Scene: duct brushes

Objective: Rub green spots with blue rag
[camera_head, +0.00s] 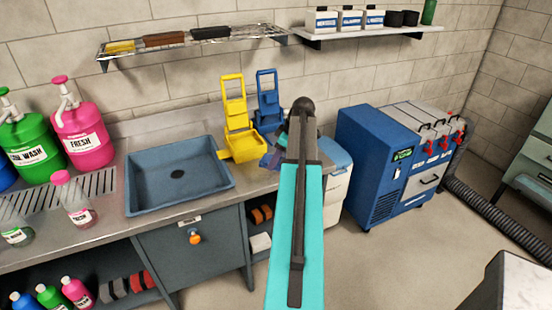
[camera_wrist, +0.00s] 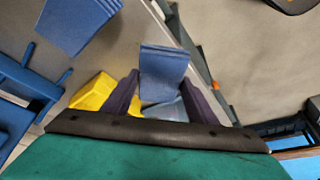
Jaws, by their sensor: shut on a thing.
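My gripper (camera_wrist: 160,82) shows in the wrist view as two dark purple fingers, shut on a folded blue rag (camera_wrist: 164,63). The rag sticks out past the fingertips. In the head view my arm hides most of the gripper (camera_head: 275,155); a bluish-purple bit of it shows beside the arm, near the yellow wringer. I cannot make out the rag clearly there. No green spots can be made out in either view.
A yellow wringer (camera_head: 238,120) and a blue wringer (camera_head: 268,100) stand at the counter's right end. Left of them are a blue sink (camera_head: 178,177) and pink and green jugs (camera_head: 80,130). A blue machine (camera_head: 378,155) stands on the floor at right, with a black hose (camera_head: 495,215).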

